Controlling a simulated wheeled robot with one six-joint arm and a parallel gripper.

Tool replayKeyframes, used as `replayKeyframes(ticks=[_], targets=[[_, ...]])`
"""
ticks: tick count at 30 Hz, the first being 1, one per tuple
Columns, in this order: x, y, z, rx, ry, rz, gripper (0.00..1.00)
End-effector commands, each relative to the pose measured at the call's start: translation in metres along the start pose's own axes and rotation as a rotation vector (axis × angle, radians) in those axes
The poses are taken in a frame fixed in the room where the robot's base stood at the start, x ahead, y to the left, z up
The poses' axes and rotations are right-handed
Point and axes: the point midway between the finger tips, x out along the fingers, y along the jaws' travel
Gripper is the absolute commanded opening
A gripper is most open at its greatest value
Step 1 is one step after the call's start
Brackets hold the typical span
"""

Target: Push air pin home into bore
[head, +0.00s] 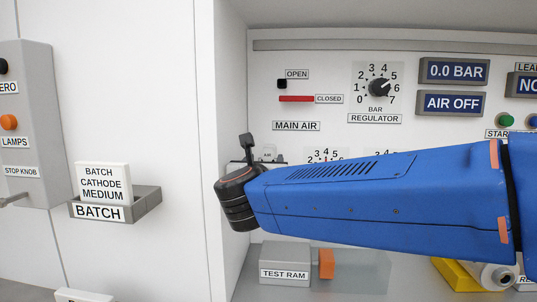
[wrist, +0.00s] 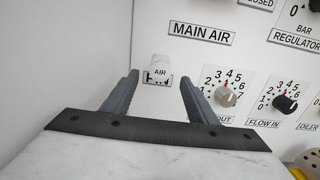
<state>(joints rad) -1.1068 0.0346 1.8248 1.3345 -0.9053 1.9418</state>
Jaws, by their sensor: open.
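My gripper (wrist: 159,80) is open, one dark finger on each side of the pin in the picture. The fingers look clear of it. I cannot see the bore or tell how deep the pin sits.
The regulator knob (head: 379,88) and the red main air lever (head: 296,99) are on the panel above. The flow dials, such as one with a pale knob (wrist: 226,96), lie right of my fingers. A white side wall (head: 230,90) stands close on the left. A test ram box (head: 285,262) sits below.

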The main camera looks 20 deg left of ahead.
Motion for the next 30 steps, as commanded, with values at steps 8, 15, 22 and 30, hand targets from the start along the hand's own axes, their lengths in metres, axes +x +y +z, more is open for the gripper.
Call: replayKeyframes(ticks=[8,15,22,30], targets=[[-0.018,0.0,0.0,0.0,-0.001,0.001,0.53],[-0.031,0.0,0.0,0.0,-0.001,0.0,0.53],[-0.033,0.0,0.0,0.0,0.0,-0.001,0.53],[-0.032,-0.001,0.0,-0.002,-0.001,0.0,0.53]])
